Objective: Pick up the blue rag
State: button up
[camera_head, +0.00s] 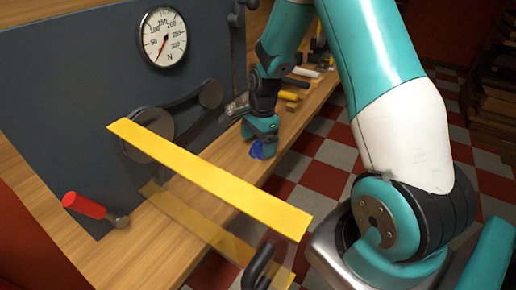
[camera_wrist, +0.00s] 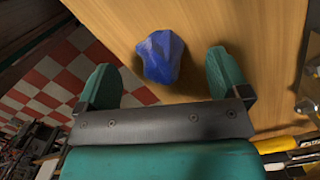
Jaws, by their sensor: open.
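The blue rag (camera_wrist: 161,56) lies crumpled on the wooden bench top in the wrist view, near the bench edge. In the head view the blue rag (camera_head: 257,149) shows as a small blue patch beside my gripper (camera_head: 262,140), which partly hides it. In the wrist view my gripper (camera_wrist: 165,80) is open, with one teal finger on each side of the rag's lower part. The rag is nearer the middle and beyond the fingertips. I cannot tell whether either finger touches it.
A yellow-framed clear guard (camera_head: 210,180) crosses the near part of the bench (camera_head: 150,245). A gauge (camera_head: 163,37) and pulleys (camera_head: 147,134) are on the dark panel. Several tools lie behind my gripper. Checkered floor (camera_head: 325,165) is at right.

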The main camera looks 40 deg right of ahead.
aim_at(257, 142)
notch_tip(257, 142, down, 2)
jog(key=shift+a+f, duration=0.15)
jog(key=shift+f, duration=0.05)
jog(key=c, duration=1)
jog(key=shift+r, duration=0.15)
notch_tip(257, 142, up, 20)
jog(key=shift+f, duration=0.1)
jog(key=o, duration=0.3)
jog(key=shift+c, duration=1.1)
